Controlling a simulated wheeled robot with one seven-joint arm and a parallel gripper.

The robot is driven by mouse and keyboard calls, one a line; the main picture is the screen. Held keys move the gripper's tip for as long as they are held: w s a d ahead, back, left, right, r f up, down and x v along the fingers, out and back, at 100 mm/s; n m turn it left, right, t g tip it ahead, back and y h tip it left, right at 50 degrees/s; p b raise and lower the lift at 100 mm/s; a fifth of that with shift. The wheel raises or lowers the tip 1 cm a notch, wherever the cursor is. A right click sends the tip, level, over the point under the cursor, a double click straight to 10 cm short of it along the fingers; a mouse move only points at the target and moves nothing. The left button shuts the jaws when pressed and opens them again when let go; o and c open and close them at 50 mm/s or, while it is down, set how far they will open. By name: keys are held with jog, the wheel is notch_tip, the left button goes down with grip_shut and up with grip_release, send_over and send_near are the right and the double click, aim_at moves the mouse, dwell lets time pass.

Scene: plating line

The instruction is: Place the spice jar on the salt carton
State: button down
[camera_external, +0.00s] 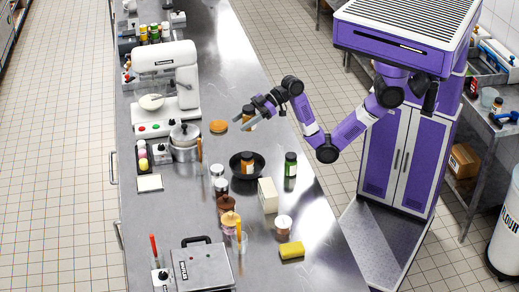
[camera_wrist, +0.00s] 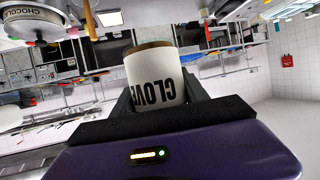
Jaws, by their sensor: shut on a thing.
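My gripper (camera_external: 254,118) is shut on the spice jar (camera_wrist: 156,78), raised over the right part of the steel counter. In the wrist view the jar is pale with a brown end, and its lettering, beginning "CLOV", appears upside down. In the external view the jar (camera_external: 248,113) is small and partly hidden by the fingers. The plain cream box that looks like the salt carton (camera_external: 268,196) stands upright near the counter's right edge, nearer the camera than my gripper and apart from it. Its label cannot be read.
A stand mixer (camera_external: 170,75) is at left.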

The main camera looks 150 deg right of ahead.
jog(key=w+a+r+n+t+y, duration=0.1)
jog(key=w+a+r+n+y, duration=0.2)
jog(key=w+a, duration=0.6)
jog(key=n+y+b, duration=0.1)
jog(key=y, duration=0.1)
send_over(264, 191)
jog(key=f, duration=0.1)
jog(key=shift+t+h, duration=0.3)
notch_tip(264, 191, down, 20)
jog(key=shift+d+r+b, duration=0.1)
jog(key=shift+r+b, duration=0.05)
jog(key=shift+b, duration=0.3)
jog(key=c, duration=0.6)
grip_release()
jog(key=shift+f, duration=0.2)
jog(key=shift+r, duration=0.15)
